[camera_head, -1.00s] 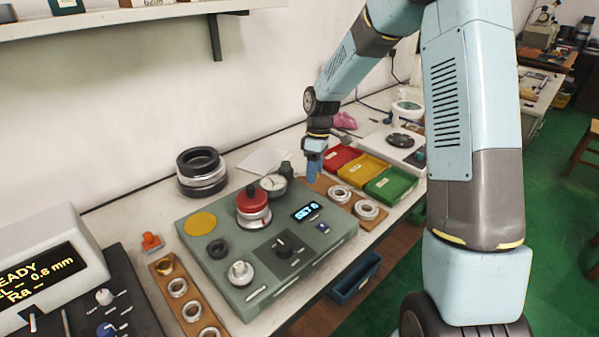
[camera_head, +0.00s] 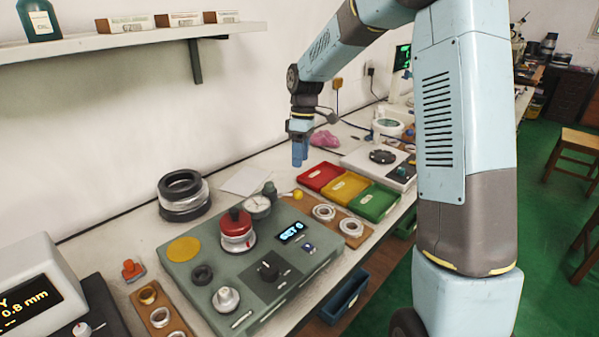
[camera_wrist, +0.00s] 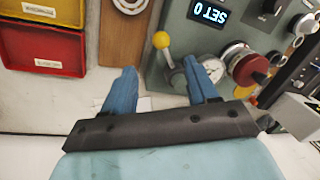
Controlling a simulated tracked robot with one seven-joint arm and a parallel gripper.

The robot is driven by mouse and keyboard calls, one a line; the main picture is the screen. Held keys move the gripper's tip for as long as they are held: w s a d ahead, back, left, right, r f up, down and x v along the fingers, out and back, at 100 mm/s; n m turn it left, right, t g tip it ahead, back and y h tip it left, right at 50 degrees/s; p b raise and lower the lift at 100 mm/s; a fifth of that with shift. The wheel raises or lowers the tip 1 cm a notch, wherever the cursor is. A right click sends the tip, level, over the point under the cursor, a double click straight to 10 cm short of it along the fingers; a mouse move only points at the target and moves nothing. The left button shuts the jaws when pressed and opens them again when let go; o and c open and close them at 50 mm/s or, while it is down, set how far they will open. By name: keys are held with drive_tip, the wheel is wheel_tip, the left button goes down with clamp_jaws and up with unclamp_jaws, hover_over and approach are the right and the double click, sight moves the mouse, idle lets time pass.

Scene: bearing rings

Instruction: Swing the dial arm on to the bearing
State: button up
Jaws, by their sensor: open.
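The grey tester (camera_head: 190,265) stands on the bench. A silver bearing ring (camera_head: 238,243) with a red cap (camera_head: 235,222) on top sits at its middle. The round white dial (camera_head: 257,206) is behind and right of the red cap, apart from the bearing. A yellow ball knob (camera_head: 298,194) is right of the dial; the wrist view also shows the knob (camera_wrist: 161,40) and the dial (camera_wrist: 213,66), which one blue finger partly covers. My gripper (camera_head: 299,158) is open and empty, above the back of the tester near the knob. The knob appears between its fingers (camera_wrist: 160,75), beyond the tips.
Red (camera_head: 319,176), yellow (camera_head: 346,187) and green (camera_head: 374,204) trays lie right of the tester. A wooden board (camera_head: 351,229) with two rings is in front of them. A stack of dark and silver rings (camera_head: 184,196) stands at the back left. A shelf (camera_head: 130,38) overhangs the wall.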

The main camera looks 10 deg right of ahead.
drive_tip(key=shift+w+d+r, duration=0.1)
drive_tip(key=shift+w+r, duration=0.05)
drive_tip(key=shift+r, duration=0.5)
drive_tip(key=shift+w+r, duration=0.1)
drive_tip(key=shift+r, duration=0.55)
idle(1.7)
